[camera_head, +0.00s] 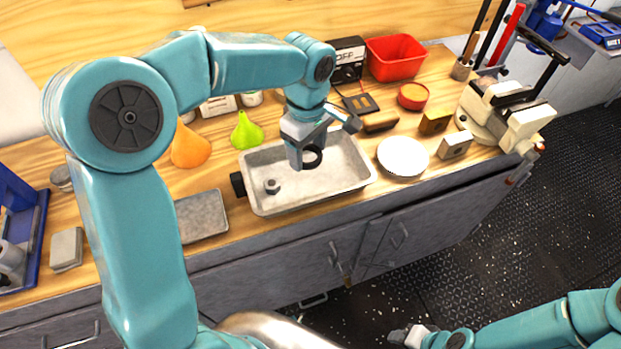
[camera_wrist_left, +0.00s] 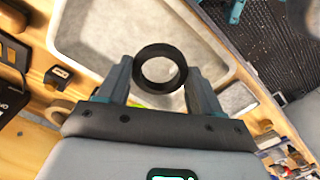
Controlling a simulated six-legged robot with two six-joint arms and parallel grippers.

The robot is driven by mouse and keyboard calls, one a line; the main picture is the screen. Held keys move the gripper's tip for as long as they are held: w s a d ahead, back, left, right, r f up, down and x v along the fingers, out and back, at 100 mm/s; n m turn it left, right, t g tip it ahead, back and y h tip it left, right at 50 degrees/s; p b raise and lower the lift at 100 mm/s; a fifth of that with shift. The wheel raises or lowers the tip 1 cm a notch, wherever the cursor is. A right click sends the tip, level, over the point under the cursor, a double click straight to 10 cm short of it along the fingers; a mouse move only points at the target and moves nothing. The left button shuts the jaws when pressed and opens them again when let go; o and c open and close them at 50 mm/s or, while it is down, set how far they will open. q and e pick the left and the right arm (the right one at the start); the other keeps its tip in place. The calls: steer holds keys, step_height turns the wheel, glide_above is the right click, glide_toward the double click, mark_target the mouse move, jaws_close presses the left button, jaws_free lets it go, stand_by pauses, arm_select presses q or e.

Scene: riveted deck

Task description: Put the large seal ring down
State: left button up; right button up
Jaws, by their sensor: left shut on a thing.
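The large seal ring is a thick black ring (camera_wrist_left: 140,70), held between the two fingers of my left gripper (camera_wrist_left: 157,84) in the left wrist view. In the head view the ring (camera_head: 313,163) and my left gripper (camera_head: 304,160) are over the shallow grey metal tray (camera_head: 325,187) on the bench. I cannot tell whether the ring touches the tray floor. The tray also fills the upper part of the left wrist view (camera_wrist_left: 105,28). My right gripper (camera_head: 405,338) is low at the bottom of the head view, away from the bench; its jaws are unclear.
A small nut (camera_head: 272,187) lies in the tray's left part. A white plate (camera_head: 403,157) stands close to its right, a green funnel (camera_head: 246,131) behind left, and a flat grey plate (camera_head: 203,215) to the left. A red bin (camera_head: 395,57) is farther back.

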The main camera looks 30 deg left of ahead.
mark_target(309, 189)
arm_select(q)
step_height(309, 189, down, 11)
steer(key=shift+w+d+f, duration=0.1)
stand_by(0.3)
steer(key=shift+f, duration=0.2)
steer(key=o, duration=1)
steer(key=shift+r, duration=0.1)
steer(key=shift+o, duration=0.2)
step_height(309, 189, up, 12)
steer(key=shift+r, duration=0.2)
